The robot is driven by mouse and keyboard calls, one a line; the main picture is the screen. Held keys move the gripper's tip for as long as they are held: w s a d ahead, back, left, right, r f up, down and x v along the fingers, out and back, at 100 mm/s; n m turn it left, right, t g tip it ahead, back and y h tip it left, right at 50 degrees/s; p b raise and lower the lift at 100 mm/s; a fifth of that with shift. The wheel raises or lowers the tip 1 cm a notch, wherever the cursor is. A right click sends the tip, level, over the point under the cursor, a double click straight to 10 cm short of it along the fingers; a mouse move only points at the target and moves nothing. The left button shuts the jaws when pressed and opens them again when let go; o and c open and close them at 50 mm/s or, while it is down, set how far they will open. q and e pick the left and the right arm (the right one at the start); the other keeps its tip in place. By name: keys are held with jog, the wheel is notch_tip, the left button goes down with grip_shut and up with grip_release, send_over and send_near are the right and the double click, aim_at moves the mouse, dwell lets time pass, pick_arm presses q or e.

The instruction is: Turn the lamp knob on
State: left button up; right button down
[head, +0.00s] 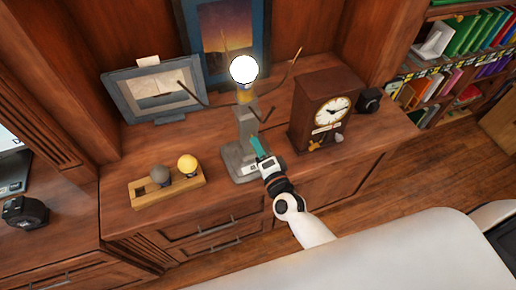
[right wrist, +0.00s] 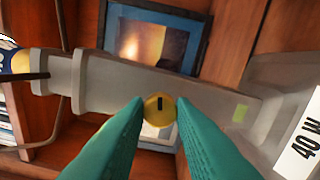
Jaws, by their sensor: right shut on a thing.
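The grey lamp (head: 244,122) stands upright on the wooden cabinet top, with a white glowing bulb (head: 243,69) on top and thin dark arms at its sides. Its post also shows lying sideways in the right wrist view (right wrist: 180,88). The round yellow lamp knob (right wrist: 160,110) has a dark slot mark and sits between the teal fingertips. My right gripper (head: 257,146) is at the front of the lamp post, shut on the knob. The knob is hidden by the fingers in the head view. A "40 W" label (right wrist: 304,135) is on the lamp base. My left gripper is not in view.
A wooden holder (head: 143,199) with a grey ball and a yellow bulb stands left of the lamp. A wooden clock (head: 325,100) stands close on the right. A framed picture (head: 153,88) and a painting (head: 212,36) are behind. Cabinet top is clear in front of the clock.

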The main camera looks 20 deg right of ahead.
jog(key=shift+m, duration=1.2)
jog(key=c, duration=1.2)
grip_release()
jog(key=shift+b, duration=0.3)
jog(key=s+d+b, duration=0.1)
jog(key=s+b, duration=0.1)
jog(key=s, duration=1)
jog(key=shift+d, duration=0.15)
